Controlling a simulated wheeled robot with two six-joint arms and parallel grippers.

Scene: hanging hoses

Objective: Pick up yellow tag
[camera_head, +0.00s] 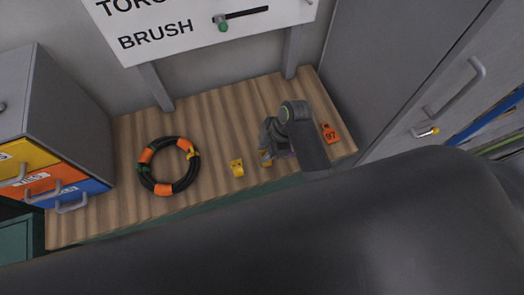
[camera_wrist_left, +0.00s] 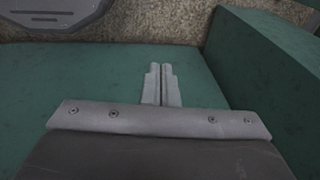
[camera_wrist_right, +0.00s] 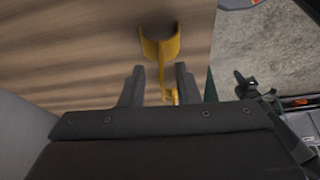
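The yellow tag (camera_head: 237,168) lies on the wooden bench near its front edge in the head view. My right gripper (camera_head: 268,146) is just to the right of it, low over the bench, with a small orange-yellow piece (camera_head: 265,159) at its tip. In the right wrist view my right gripper (camera_wrist_right: 158,84) has its fingers apart. I cannot tell whether either is the tag. My left gripper (camera_wrist_left: 161,84) is shut and empty over a green surface (camera_wrist_left: 100,75).
A black hose coil (camera_head: 144,178) with orange bands lies left on the bench (camera_head: 215,120). An orange tag marked 97 (camera_head: 329,133) lies right. A drawer cabinet (camera_head: 70,110) stands left, a grey cabinet (camera_head: 385,70) right.

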